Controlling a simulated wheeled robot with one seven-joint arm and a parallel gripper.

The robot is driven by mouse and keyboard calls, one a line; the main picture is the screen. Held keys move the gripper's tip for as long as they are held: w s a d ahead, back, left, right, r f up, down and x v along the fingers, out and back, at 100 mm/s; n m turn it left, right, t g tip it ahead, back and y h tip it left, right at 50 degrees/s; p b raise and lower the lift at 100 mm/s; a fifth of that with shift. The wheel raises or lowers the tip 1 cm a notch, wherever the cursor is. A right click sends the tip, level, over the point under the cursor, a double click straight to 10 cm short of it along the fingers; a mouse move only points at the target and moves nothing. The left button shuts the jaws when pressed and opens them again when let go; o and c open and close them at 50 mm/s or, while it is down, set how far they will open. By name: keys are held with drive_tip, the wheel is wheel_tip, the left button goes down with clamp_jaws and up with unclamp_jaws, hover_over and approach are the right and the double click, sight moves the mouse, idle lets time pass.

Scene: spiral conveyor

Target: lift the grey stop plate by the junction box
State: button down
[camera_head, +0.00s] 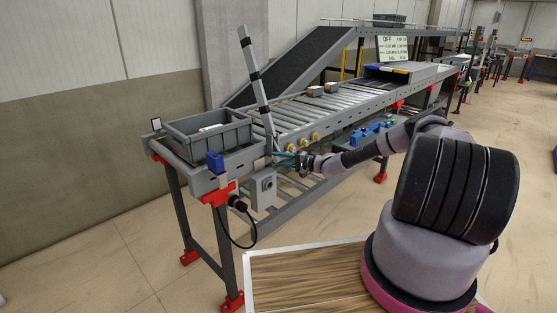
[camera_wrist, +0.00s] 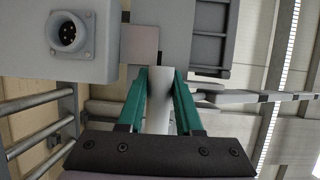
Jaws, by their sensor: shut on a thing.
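My gripper (camera_head: 284,160) is at the near end of the conveyor, just right of and above the grey junction box (camera_head: 262,188). In the wrist view its two teal fingers (camera_wrist: 163,78) are shut on a pale grey piece (camera_wrist: 160,105), which I take for the grey stop plate. Much of that piece is hidden by the fingers and palm, and in the head view it is too small to make out. The junction box also shows in the wrist view (camera_wrist: 95,65), left of the fingers and apart from them, with its round pin socket facing me.
A grey crate (camera_head: 230,140) sits on the conveyor end, with a blue block (camera_head: 215,162) at its front. A tall banded grey bar (camera_head: 256,85) leans up near my gripper. The roller bed (camera_head: 295,115) carries small boxes. A black cable (camera_head: 253,225) hangs below.

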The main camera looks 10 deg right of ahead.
drive_tip(key=shift+s+f, duration=0.2)
drive_tip(key=shift+f, duration=0.25)
drive_tip(key=c, duration=0.6)
unclamp_jaws()
drive_tip(key=shift+w+r, duration=0.1)
drive_tip(key=v, duration=1.1)
drive_tip(key=shift+r, duration=0.15)
drive_tip(key=shift+c, duration=0.2)
